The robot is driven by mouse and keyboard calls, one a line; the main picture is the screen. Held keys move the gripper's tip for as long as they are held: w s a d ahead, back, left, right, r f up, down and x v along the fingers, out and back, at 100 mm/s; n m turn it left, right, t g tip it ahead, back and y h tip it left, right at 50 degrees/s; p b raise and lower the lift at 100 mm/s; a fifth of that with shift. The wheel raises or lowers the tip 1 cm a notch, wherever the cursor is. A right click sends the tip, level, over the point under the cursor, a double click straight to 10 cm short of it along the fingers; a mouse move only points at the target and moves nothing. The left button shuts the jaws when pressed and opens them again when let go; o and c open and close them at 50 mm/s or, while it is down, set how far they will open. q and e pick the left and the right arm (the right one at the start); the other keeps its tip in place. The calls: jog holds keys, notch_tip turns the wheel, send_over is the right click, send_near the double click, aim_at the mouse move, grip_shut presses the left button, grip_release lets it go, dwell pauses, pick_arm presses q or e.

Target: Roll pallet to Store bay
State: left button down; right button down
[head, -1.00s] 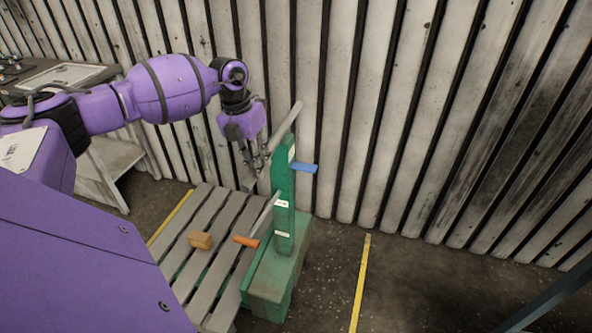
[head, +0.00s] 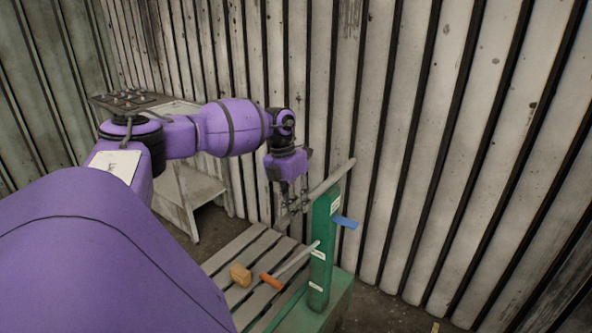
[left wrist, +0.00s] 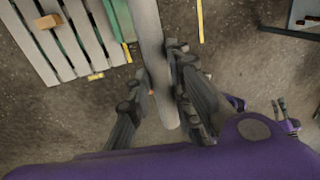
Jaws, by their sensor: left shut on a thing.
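The grey slatted pallet (head: 234,244) lies on the floor, with a small wooden block (head: 241,274) on it. A green upright post (head: 322,240) stands on a green base (head: 335,305) at its right end. The post carries a grey handle bar (head: 335,178) at the top, a blue lever (head: 345,222) and an orange-gripped lever (head: 271,281). My left gripper (head: 293,200) is shut on the bar's near end. In the left wrist view the bar (left wrist: 150,35) runs between the fingers (left wrist: 160,95). My right gripper is not in view.
A ribbed wall (head: 400,130) stands close behind the post. A bench (head: 175,107) with small parts and a lower shelf (head: 205,188) stands at the left, beyond the pallet. A yellow floor line (left wrist: 199,20) shows in the left wrist view, with bare floor (left wrist: 240,50) around it.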

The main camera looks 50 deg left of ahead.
pick_arm(q)
jog(key=c, duration=1.7)
grip_release()
jog(key=shift+d, duration=0.15)
jog(key=shift+o, duration=0.6)
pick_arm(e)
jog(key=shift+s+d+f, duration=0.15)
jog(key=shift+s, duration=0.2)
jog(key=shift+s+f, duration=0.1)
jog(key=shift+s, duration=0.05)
pick_arm(q)
notch_tip(320, 180, up, 12)
jog(key=a, duration=0.2)
jog(key=shift+s+a, duration=0.15)
jog(key=shift+s, duration=0.1)
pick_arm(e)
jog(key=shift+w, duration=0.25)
pick_arm(q)
jog(key=shift+f, duration=0.15)
